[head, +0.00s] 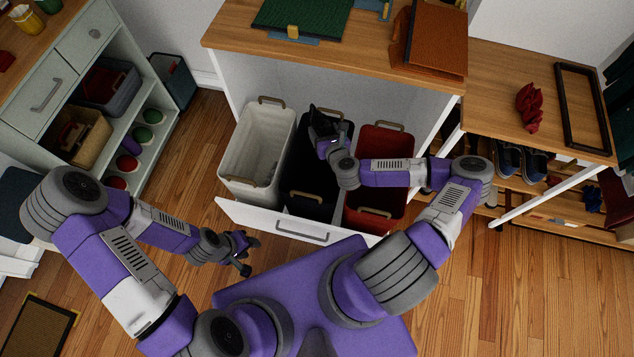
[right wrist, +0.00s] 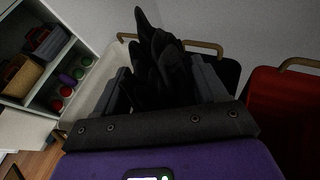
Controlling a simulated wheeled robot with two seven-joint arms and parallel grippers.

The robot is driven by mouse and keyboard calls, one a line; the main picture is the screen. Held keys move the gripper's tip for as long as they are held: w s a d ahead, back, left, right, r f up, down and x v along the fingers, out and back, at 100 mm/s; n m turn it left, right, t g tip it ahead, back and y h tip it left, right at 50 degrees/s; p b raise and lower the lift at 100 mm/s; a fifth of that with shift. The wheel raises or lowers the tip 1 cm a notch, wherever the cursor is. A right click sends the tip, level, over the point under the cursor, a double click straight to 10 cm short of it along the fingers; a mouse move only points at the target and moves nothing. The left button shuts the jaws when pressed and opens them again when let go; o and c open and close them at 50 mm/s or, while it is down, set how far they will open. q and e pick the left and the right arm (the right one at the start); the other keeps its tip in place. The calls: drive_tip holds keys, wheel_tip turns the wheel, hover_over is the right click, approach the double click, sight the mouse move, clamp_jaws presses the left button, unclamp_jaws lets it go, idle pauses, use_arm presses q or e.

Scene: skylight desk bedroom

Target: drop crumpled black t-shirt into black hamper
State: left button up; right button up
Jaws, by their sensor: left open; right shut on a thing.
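The crumpled black t-shirt (right wrist: 160,62) is held between the fingers of my right gripper (right wrist: 168,88). In the head view the right gripper (head: 322,135) is over the black hamper (head: 309,196), with the dark t-shirt (head: 318,116) at its far end. The black hamper stands between a white hamper (head: 243,143) and a red hamper (head: 376,207). The arm hides part of its opening. I cannot tell how far the t-shirt is above the rim. My left gripper (head: 248,254) is open and empty, low in front of the pull-out drawer.
The hampers stand in a pulled-out white drawer (head: 270,219) under a wooden desk (head: 350,50). A shelf unit (head: 110,80) with baskets is at left. A side table (head: 500,90) holding a red crumpled cloth (head: 529,106) is at right. Wooden floor (head: 200,150) is clear between shelf and drawer.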

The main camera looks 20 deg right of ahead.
drive_tip(key=shift+d+f, duration=0.25)
drive_tip(key=shift+f, duration=0.1)
wheel_tip(320, 180, down, 6)
drive_tip(key=b, duration=0.5)
drive_tip(key=shift+r, duration=0.1)
drive_tip(key=o, duration=1.2)
drive_tip(key=shift+c, duration=0.2)
drive_tip(key=p+v, duration=0.2)
drive_tip(key=v, duration=0.5)
drive_tip(key=shift+s, duration=0.3)
drive_tip(key=shift+a+r, duration=0.1)
drive_tip(key=shift+a, duration=0.05)
